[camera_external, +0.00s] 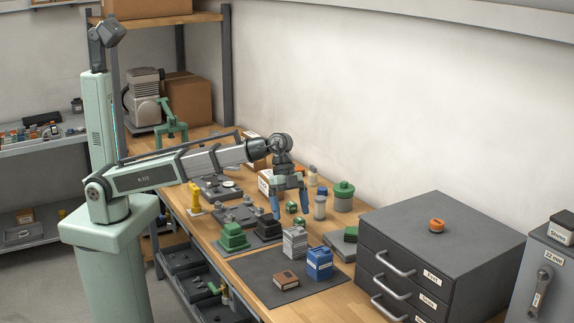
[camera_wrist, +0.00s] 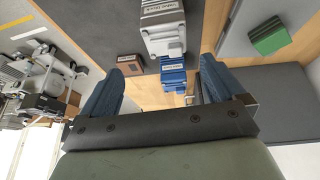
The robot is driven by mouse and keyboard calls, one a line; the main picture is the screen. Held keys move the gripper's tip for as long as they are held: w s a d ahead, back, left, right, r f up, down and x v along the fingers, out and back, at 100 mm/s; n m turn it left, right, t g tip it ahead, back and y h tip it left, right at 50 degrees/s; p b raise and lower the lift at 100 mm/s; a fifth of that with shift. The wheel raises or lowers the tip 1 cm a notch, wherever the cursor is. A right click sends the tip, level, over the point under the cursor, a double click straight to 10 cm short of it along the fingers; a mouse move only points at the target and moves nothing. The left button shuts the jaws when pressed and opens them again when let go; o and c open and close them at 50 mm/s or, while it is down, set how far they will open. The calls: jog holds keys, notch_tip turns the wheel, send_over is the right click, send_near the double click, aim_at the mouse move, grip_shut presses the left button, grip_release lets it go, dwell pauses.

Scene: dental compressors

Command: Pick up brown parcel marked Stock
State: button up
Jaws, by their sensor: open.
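A small brown parcel (camera_external: 285,279) with a pale label lies on the dark mat (camera_external: 253,274) near the bench's front edge. The label is too small to read. The parcel also shows in the wrist view (camera_wrist: 129,63), close to the tip of the left finger. My gripper (camera_external: 289,208) is open and empty above the bench, behind and above the parcel. In the wrist view its two blue fingers (camera_wrist: 166,75) are spread apart with nothing held between them.
A grey-white box (camera_external: 295,243) and a blue box (camera_external: 319,264) stand beside the parcel. A green block (camera_external: 233,236) sits to its left on a dark base. A grey drawer cabinet (camera_external: 440,255) with an orange knob on top stands to the right. The mat's front is clear.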

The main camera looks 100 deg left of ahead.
jog(key=s+a+r+g+y, duration=0.1)
jog(key=s+a, duration=0.2)
jog(key=a, duration=0.7)
jog(key=s+a+y, duration=0.1)
jog(key=s+a, duration=0.2)
jog(key=a, duration=0.8)
notch_tip(320, 180, up, 2)
jog(key=r+g+y, duration=0.1)
jog(key=g+y, duration=0.1)
send_over(271, 175)
jog(key=shift+m, duration=0.4)
jog(key=f, duration=0.8)
jog(key=shift+s+d+f, duration=0.2)
jog(key=shift+d+f, duration=0.05)
jog(key=shift+d, duration=0.05)
jog(key=shift+w+a+f, duration=0.1)
jog(key=shift+a+f, duration=0.1)
jog(key=shift+f, duration=1.2)
jog(key=shift+a+f, duration=0.15)
jog(key=shift+f, duration=1.25)
jog(key=c, duration=1.2)
jog(key=shift+r, duration=0.15)
jog(key=shift+c, duration=0.2)
